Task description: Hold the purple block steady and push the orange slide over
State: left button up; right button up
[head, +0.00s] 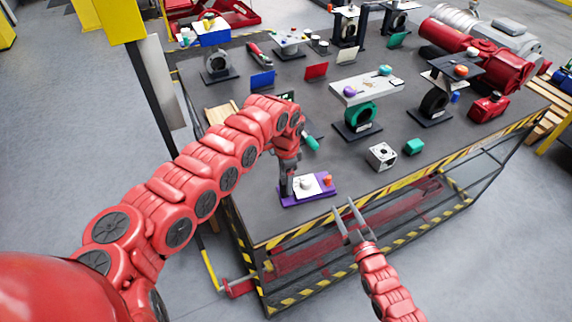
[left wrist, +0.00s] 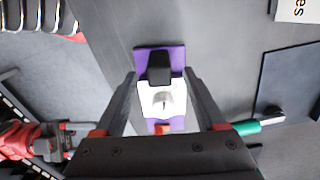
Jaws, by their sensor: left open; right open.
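The purple block (head: 308,200) lies on the dark table near its front left edge. It carries a white plate with a round pale knob (head: 305,183). The orange slide (head: 327,180) is at the block's right end; in the left wrist view (left wrist: 162,128) it is at the lower end. My left gripper (head: 286,192) points down at the block's left end. In the left wrist view its open fingers (left wrist: 160,75) lie either side of the block (left wrist: 176,56) and a black part; contact cannot be told. My right gripper (head: 350,222) is open and empty by the table's front edge.
A silver cube (head: 381,156) and a green block (head: 413,146) stand to the right. A green valve stand (head: 362,116) is behind them. A teal-handled tool (head: 312,142) lies behind my left gripper. The table is bare between the purple block and the cube.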

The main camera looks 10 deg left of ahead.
pick_arm(q)
jog(key=shift+f, duration=2.15)
jog(key=shift+c, duration=0.3)
grip_shut()
